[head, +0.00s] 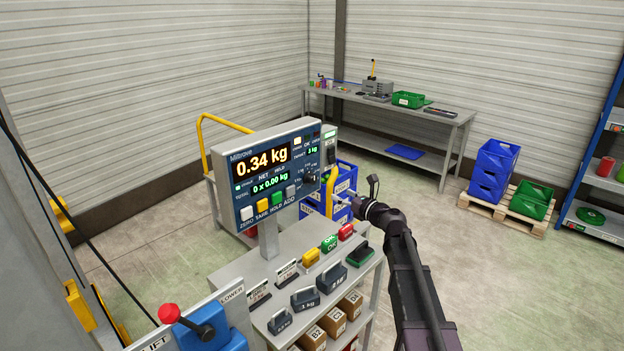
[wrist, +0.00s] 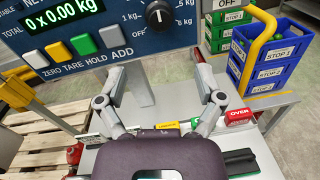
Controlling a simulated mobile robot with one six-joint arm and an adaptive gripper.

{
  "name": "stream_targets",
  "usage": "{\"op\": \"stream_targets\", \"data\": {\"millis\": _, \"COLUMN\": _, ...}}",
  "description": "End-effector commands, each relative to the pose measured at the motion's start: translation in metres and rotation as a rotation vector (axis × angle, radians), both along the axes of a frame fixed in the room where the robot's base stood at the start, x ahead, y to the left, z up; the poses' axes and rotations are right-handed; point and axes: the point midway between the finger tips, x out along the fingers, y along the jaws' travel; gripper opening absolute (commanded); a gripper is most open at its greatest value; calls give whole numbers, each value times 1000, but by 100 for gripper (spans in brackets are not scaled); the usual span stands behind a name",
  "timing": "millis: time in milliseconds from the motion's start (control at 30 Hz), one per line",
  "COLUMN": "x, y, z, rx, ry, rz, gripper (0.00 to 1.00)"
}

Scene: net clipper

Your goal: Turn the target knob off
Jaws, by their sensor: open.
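The target knob (wrist: 159,15) is a round black dial with a white mark, at the lower right of the scale's display panel (wrist: 85,30). The mark seems to point up, but the top of the dial area is cut off.
A yellow rail (wrist: 258,45) and blue bins (wrist: 272,65) are behind at the right. A red-knobbed lever (head: 170,313) is at the front left.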

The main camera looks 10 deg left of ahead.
Motion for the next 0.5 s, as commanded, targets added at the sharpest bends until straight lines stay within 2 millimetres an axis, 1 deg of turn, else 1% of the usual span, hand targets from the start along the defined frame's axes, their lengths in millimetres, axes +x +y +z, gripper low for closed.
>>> {"op": "stream_targets", "data": {"millis": 267, "x": 3, "y": 2, "z": 0, "rx": -3, "ry": -2, "rz": 1, "gripper": 87}}
{"op": "stream_targets", "data": {"millis": 500, "x": 17, "y": 16, "z": 0, "rx": -3, "ry": -2, "rz": 0, "gripper": 87}}
